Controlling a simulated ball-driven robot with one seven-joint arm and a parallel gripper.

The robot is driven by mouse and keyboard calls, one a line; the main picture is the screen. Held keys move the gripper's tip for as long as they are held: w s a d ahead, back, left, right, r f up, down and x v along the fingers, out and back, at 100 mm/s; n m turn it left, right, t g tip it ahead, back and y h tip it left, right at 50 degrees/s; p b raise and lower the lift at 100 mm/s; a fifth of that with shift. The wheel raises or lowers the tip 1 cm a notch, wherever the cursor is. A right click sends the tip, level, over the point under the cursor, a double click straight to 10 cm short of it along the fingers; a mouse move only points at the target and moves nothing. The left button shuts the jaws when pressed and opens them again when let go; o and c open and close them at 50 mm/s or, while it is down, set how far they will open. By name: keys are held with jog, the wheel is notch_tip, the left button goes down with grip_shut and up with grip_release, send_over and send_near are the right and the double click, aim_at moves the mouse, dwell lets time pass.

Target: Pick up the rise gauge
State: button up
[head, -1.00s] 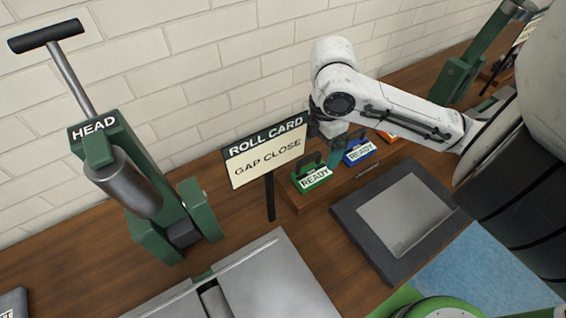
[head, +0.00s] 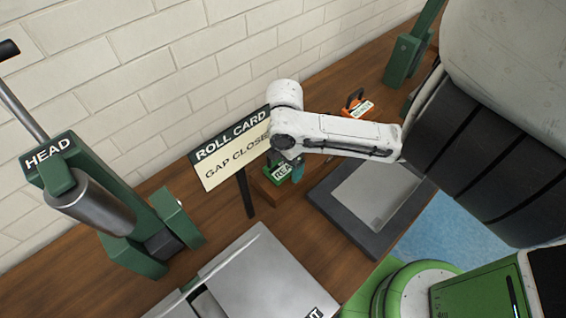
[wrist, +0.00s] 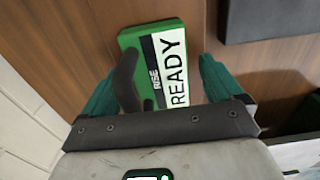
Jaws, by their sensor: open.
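The fingers stand on either side of the block, and the handle lies nearer the left finger. I cannot tell how far above it they are. In the head view the gauge (head: 274,170) is partly hidden behind my arm, and one teal finger of my gripper (head: 297,174) shows beside it.
An orange gauge (head: 355,104) stands further back right. The roll card sign (head: 232,150) stands close left of my wrist. A grey-framed tray (head: 340,222) lies to the right, a metal plate (head: 255,285) in front, and the green HEAD press (head: 95,205) at left.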

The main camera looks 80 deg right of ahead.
jog(key=shift+f, duration=0.1)
jog(key=c, duration=1.2)
jog(key=shift+c, duration=0.5)
jog(key=shift+r, duration=0.2)
